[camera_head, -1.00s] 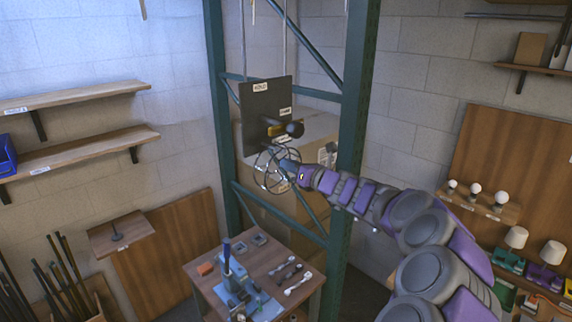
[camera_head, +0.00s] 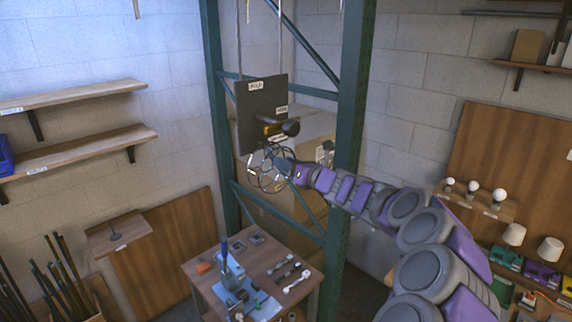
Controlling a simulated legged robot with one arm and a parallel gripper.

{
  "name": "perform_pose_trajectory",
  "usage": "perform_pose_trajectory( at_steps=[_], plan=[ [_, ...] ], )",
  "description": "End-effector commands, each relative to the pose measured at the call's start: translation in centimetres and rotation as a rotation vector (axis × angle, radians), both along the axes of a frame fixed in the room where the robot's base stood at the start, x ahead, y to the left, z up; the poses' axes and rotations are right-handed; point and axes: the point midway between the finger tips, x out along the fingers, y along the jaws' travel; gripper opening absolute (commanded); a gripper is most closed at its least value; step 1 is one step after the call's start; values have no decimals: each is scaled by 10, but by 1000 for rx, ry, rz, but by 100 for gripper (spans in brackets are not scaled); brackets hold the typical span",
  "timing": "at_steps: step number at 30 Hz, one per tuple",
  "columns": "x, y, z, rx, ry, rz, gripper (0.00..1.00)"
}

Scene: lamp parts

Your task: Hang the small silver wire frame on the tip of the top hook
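The round wire frame (camera_head: 257,172) is at the end of my purple and grey arm, just below the dark hanging board. My gripper (camera_head: 287,168) is at the frame's right side and appears to hold it; the fingers are small and partly hidden by the wires. The dark board (camera_head: 252,106) hangs in front of the green rack, with labels on it. A dark rounded fitting (camera_head: 291,127) sticks out from the board's lower right, above the frame. The top hook's tip cannot be made out clearly. I cannot tell whether the frame touches the board.
A green metal rack (camera_head: 350,130) stands around the board, with a cardboard box (camera_head: 312,128) behind it. A small wooden table (camera_head: 265,262) with tools is below. Wooden shelves (camera_head: 80,150) are on the left wall. Lamps and bulbs stand at the right.

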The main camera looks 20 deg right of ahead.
Motion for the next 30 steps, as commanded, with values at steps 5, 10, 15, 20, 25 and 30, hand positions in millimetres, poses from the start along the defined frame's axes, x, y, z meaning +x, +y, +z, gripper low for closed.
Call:
perform_pose_trajectory(
  at_steps=[5, 10, 15, 20, 25, 30],
  plan=[
    [-3, 2, 1, -1, 0, 0, 39],
    [-24, -8, 2, 0, -4, -3, 39],
    [-56, -24, 0, 4, -2, -4, 39],
    [-84, -37, 0, 1, -1, -5, 39],
    [-112, -48, -1, 3, 1, -3, 39],
    [-137, -57, -1, 2, 0, -3, 39]
  ],
)
